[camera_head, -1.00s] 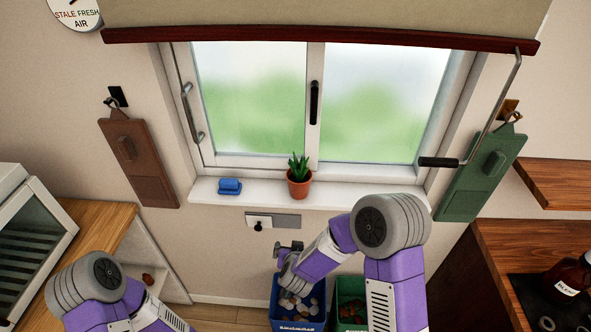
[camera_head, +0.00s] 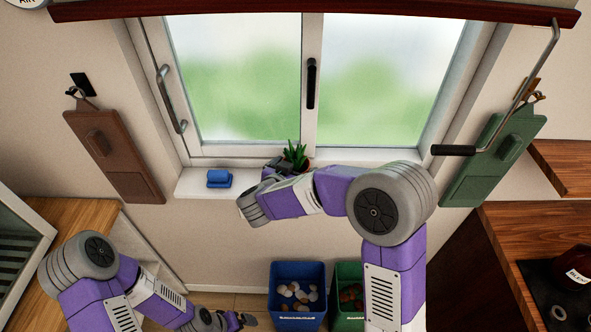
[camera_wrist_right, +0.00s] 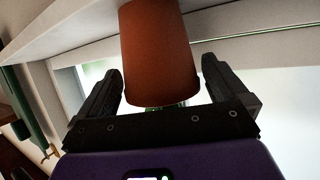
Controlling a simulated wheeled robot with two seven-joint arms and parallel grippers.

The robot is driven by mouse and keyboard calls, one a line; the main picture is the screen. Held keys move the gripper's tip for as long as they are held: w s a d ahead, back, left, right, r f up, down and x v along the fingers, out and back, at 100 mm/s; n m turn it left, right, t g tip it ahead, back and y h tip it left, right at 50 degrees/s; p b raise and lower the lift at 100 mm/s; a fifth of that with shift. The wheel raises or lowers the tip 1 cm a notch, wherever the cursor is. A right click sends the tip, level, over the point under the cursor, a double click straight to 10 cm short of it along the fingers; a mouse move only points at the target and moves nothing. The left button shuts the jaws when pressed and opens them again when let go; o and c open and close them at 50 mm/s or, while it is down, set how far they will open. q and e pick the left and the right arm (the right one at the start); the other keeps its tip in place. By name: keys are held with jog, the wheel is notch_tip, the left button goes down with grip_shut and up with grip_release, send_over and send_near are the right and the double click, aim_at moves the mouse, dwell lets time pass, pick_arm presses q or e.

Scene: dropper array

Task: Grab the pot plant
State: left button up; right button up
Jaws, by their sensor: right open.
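The pot plant, a terracotta pot with spiky green leaves (camera_head: 296,154), stands upright on the white window sill in the head view. My right arm partly hides its pot there. In the right wrist view the pot (camera_wrist_right: 158,50) appears upside down, between the two fingers of my right gripper (camera_wrist_right: 161,70). The fingers are open, with a gap visible on each side of the pot. In the head view my right gripper (camera_head: 276,170) is at the sill, just left of the plant. My left gripper (camera_head: 240,320) is low at the bottom edge; its finger state is unclear.
A blue block-like object (camera_head: 219,179) sits on the sill (camera_head: 192,186) left of the plant. A blue bin (camera_head: 298,270) and a green bin (camera_head: 346,272) stand below. A metal rod with a black handle (camera_head: 454,150) hangs at right. The window is behind the plant.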

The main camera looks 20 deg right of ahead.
jog(key=shift+w+d+f, duration=0.2)
jog(key=shift+w+d, duration=0.1)
jog(key=shift+w, duration=0.05)
jog(key=shift+r, duration=0.1)
jog(key=c, duration=1.1)
